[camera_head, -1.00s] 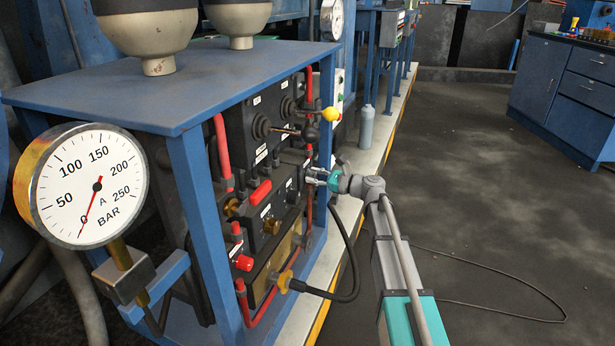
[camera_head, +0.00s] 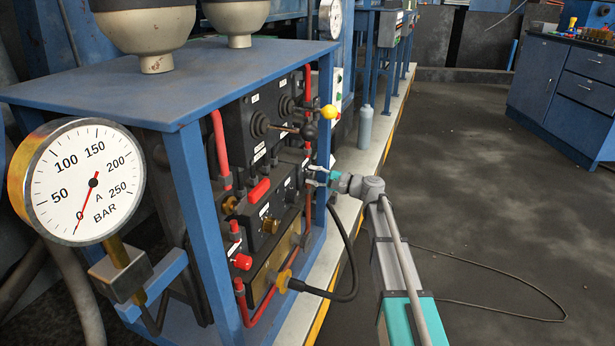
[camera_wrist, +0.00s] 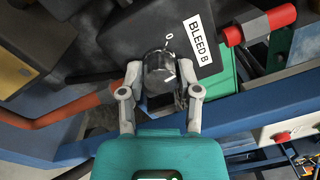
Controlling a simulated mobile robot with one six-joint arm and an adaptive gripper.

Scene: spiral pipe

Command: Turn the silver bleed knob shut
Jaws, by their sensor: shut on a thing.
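My gripper (camera_wrist: 160,78) is shut on the knob, one finger on each side. In the head view my gripper (camera_head: 316,177) reaches the right part of the black valve panel; the knob is too small and covered to make out there.
A red-capped fitting (camera_wrist: 262,24) is right of the label. Gauge A (camera_head: 80,182) reads about 0. Open floor lies to the right.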

